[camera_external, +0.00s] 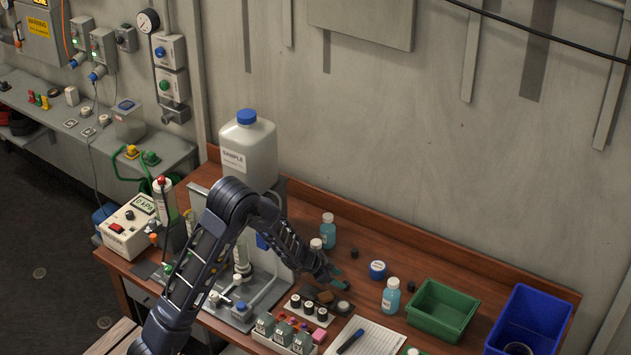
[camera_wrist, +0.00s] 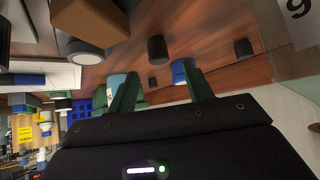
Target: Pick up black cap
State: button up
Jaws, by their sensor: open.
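A small black cap (camera_external: 355,253) stands on the wooden bench, behind and to the left of a blue-lidded jar (camera_external: 377,270). Another small dark piece (camera_external: 411,286) lies by the green bin. In the wrist view several dark caps show: a larger one (camera_wrist: 157,50), one farther right (camera_wrist: 243,47) and a small one (camera_wrist: 152,82). I cannot match each to the external view. My gripper (camera_external: 338,277) is low over the bench, left of the blue-lidded jar. In the wrist view its green fingers (camera_wrist: 162,82) are apart with nothing held between them.
A green bin (camera_external: 442,310) and a blue bin (camera_external: 528,322) stand at the right. Clear bottles (camera_external: 391,296) (camera_external: 328,231) stand near my gripper. Black-topped vials (camera_external: 308,308), papers (camera_external: 365,337) and a pen (camera_external: 350,342) lie in front. A large sample jug (camera_external: 248,150) stands behind my arm.

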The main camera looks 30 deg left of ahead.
aim_at(346, 284)
jog(key=shift+x, duration=2.7)
jog(key=shift+f, duration=0.1)
jog(key=shift+c, duration=0.4)
jog(key=c, duration=1)
